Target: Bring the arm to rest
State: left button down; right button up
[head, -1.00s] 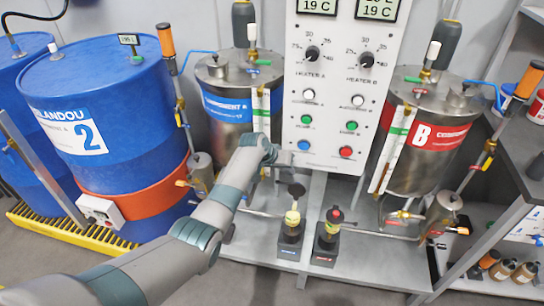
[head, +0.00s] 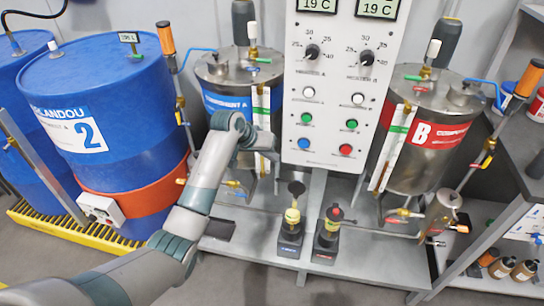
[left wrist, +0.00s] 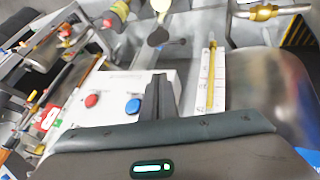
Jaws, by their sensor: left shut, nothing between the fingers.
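My left arm (head: 192,205) comes in from the lower left and reaches up to the front of the blue-labelled steel tank (head: 232,103). Its gripper (head: 272,156) is partly hidden in the head view, beside the lower left edge of the white control panel. In the left wrist view the dark fingers (left wrist: 159,84) are together with nothing between them. They appear between the panel's blue button (left wrist: 133,106) and a white scale strip (left wrist: 207,82). I cannot tell whether the gripper touches anything. My right gripper is not in view.
The control panel (head: 325,125) stands between the blue-labelled tank and the red-labelled tank B (head: 440,140). Blue drums (head: 105,90) stand at left on a yellow-edged grate. Two small black stands (head: 290,243) are on the grey low shelf. A dark shelf unit is at right.

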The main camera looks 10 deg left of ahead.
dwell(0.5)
pick_arm(q)
jog(key=s+a+f+y, duration=0.1)
jog(key=s+f, duration=0.5)
jog(key=f, duration=0.5)
jog(key=s+a+f+n+y, duration=0.1)
jog(key=s+f, duration=0.4)
jog(key=f, duration=0.6)
jog(key=s+a+f, duration=0.1)
jog(key=s+f, duration=0.5)
jog(key=f, duration=0.5)
jog(key=s+f, duration=0.5)
jog(key=s, duration=0.5)
jog(key=s+d+f+m, duration=0.1)
jog(key=s+f, duration=0.5)
jog(key=s, duration=0.5)
jog(key=s+f+m+t, duration=0.1)
jog(key=s+f, duration=0.4)
jog(key=s, duration=0.6)
jog(key=shift+d+f+y, duration=0.15)
jog(key=shift+d+y, duration=0.05)
jog(key=shift+y, duration=0.2)
